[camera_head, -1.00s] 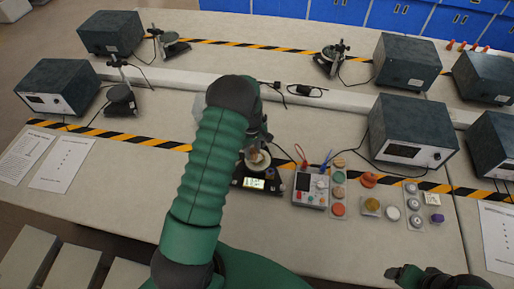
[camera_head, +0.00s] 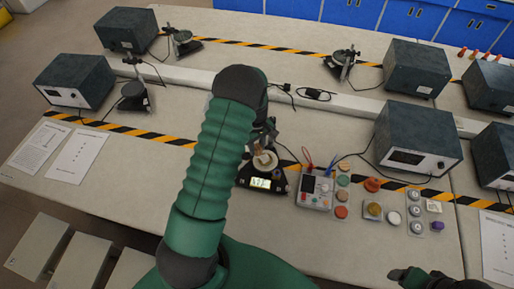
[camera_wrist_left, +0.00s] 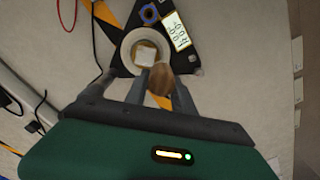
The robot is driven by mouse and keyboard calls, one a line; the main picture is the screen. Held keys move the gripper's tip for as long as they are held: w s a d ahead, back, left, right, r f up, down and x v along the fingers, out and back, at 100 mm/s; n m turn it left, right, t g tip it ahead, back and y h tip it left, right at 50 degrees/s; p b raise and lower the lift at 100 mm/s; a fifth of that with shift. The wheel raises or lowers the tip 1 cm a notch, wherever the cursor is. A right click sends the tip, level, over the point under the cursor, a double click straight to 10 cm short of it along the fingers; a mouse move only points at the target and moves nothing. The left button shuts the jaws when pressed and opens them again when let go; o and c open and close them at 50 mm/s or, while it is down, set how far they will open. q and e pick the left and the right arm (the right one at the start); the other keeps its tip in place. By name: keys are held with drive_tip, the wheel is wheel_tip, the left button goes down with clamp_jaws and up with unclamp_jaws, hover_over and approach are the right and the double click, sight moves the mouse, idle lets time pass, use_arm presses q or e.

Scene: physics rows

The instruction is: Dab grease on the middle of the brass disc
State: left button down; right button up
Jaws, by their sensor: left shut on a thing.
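A gold-coloured brass disc (camera_head: 373,209) lies on a small pale square plate right of the meter on the bench. My left gripper (camera_head: 263,140), partly hidden behind my arm, is over the black scale (camera_head: 284,186). In the left wrist view its fingers (camera_wrist_left: 160,88) are shut on a brown, rounded, wooden-looking piece (camera_wrist_left: 160,80). A white round dish (camera_wrist_left: 127,50) with a small square piece inside stands on the scale, just beyond the fingertips. I cannot make out any grease. My right gripper (camera_head: 410,279) is dark at the bottom edge; its jaws are unclear.
A grey meter (camera_head: 316,190) with red and blue leads stands right of the scale.

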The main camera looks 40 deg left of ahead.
sight(257, 145)
use_arm(q)
drive_tip(key=shift+r, duration=0.35)
wheel_tip(257, 145, up, 3)
drive_tip(key=shift+r+p, duration=0.1)
drive_tip(key=shift+p, duration=1)
drive_tip(key=shift+w+f, duration=0.1)
drive_tip(key=shift+f, duration=0.1)
